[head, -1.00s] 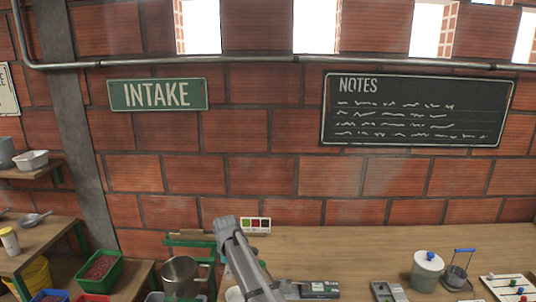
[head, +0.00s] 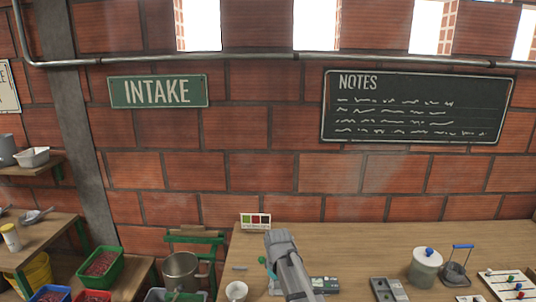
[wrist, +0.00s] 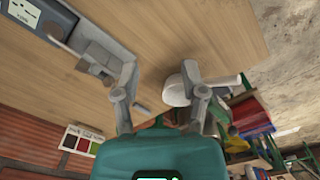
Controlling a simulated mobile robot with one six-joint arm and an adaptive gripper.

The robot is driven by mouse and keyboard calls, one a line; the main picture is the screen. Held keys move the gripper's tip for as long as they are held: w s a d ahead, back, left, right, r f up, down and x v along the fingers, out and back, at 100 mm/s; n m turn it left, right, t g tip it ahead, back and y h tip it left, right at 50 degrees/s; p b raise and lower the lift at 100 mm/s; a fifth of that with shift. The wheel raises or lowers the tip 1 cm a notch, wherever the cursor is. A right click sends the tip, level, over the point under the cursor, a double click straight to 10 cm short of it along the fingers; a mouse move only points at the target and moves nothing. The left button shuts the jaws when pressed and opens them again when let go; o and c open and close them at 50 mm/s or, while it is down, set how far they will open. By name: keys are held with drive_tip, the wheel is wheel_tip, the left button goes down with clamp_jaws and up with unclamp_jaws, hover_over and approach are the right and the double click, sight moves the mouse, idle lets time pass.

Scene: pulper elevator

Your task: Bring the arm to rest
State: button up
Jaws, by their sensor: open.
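My gripper (wrist: 157,82) shows in the wrist view with its two grey fingers spread apart and nothing between them that it holds. Its teal body fills the bottom of that view. The wooden bench top (wrist: 190,35) lies beyond the fingers. A white cup (wrist: 175,92) shows just beside the right finger; I cannot tell whether they touch. In the head view my grey arm link rises at the bottom middle over the bench (head: 350,245), and the fingers are not visible there.
The white cup (head: 237,290) stands near the bench's left end. A lidded jar (head: 425,268) and grey devices (head: 388,290) are on the right. The brick wall (head: 270,175) stands behind; the back of the bench is mostly clear.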

drive_tip(key=s+d+m, duration=0.9)
drive_tip(key=s+d, duration=0.5)
drive_tip(key=shift+m, duration=0.3)
drive_tip(key=shift+o, duration=0.6)
drive_tip(key=shift+d, duration=0.2)
